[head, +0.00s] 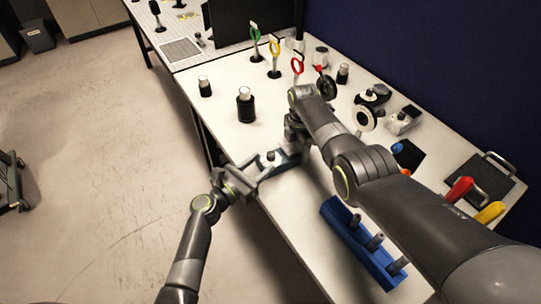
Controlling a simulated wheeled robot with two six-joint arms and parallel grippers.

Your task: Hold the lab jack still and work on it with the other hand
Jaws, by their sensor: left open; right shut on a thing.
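The lab jack (282,164) is a small, low device with blue and light grey parts near the table's left edge, partly hidden by my grippers. A small dark knob-like part shows on its upper side. My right gripper (295,149) reaches down from above and is shut on the far right end of the jack; its fingertips are mostly hidden. My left gripper (256,176) is open at the jack's near left end, just over the table edge. Whether its fingers touch the jack cannot be told.
Black jars with pale lids (245,106) stand beyond the jack. Green, yellow and red ring-handled tools (274,58) stand behind. A blue rack (350,238) with dark pegs lies nearer. A dark tray (487,178) and red and yellow handles (459,189) are at right. Bare table surrounds the jack.

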